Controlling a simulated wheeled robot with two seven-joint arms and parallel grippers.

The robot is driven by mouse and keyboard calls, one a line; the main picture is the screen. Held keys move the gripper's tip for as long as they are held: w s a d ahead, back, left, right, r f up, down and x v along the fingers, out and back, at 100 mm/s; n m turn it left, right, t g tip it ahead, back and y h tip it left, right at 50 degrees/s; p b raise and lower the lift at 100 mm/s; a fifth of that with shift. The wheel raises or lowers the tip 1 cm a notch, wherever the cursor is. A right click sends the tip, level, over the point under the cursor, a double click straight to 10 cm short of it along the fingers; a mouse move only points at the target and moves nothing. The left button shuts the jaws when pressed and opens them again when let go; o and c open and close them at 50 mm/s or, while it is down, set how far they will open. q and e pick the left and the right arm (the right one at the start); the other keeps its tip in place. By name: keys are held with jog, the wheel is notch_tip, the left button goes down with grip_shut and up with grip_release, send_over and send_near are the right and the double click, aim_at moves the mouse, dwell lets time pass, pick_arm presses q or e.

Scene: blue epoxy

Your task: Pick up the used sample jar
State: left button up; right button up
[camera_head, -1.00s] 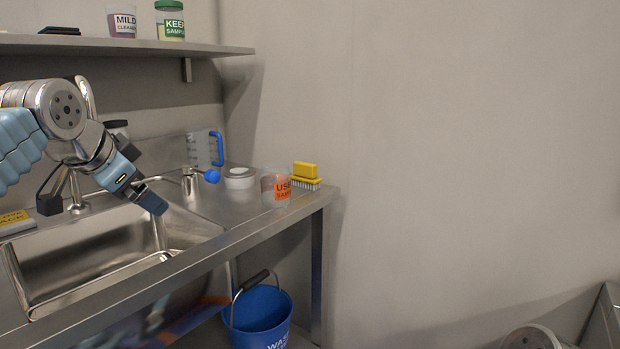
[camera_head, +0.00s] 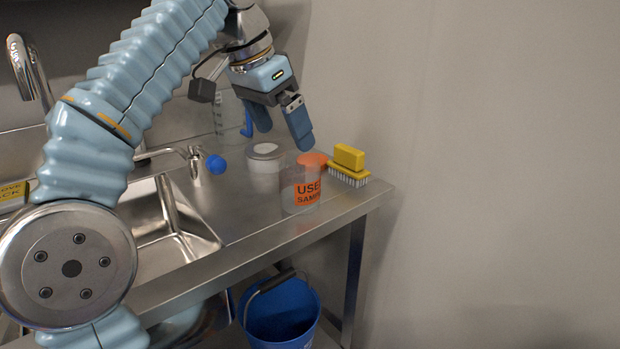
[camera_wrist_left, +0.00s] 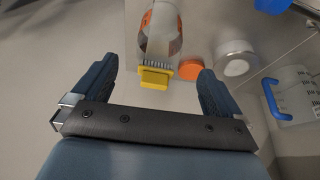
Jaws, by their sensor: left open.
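The used sample jar (camera_head: 301,192) is a clear jar with an orange label, upright on the steel counter near its right end. It also shows at the top of the left wrist view (camera_wrist_left: 160,30), beyond the yellow brush. My left gripper (camera_head: 281,130) is open and empty, above and behind the jar in the head view, with its fingers pointing down. In the left wrist view its two fingers (camera_wrist_left: 157,70) are spread wide, with the brush between them in the picture. My right gripper is not in view.
A yellow scrub brush (camera_head: 349,160) stands just right of the jar. An orange round piece (camera_head: 313,159) and a white roll (camera_head: 264,154) are close behind it. The sink (camera_head: 165,225) is to the left, a blue bucket (camera_head: 281,318) below. A clear jug (camera_wrist_left: 296,95) is at the right in the wrist view.

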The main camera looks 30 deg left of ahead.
aim_at(300, 177)
pick_arm(q)
jog(key=x, duration=0.5)
jog(key=shift+w+f, duration=0.1)
jog(key=shift+f, duration=0.3)
jog(key=shift+s+x, duration=0.2)
jog(key=shift+x, duration=2.5)
jog(key=shift+f, duration=0.1)
jog(key=c, duration=1.1)
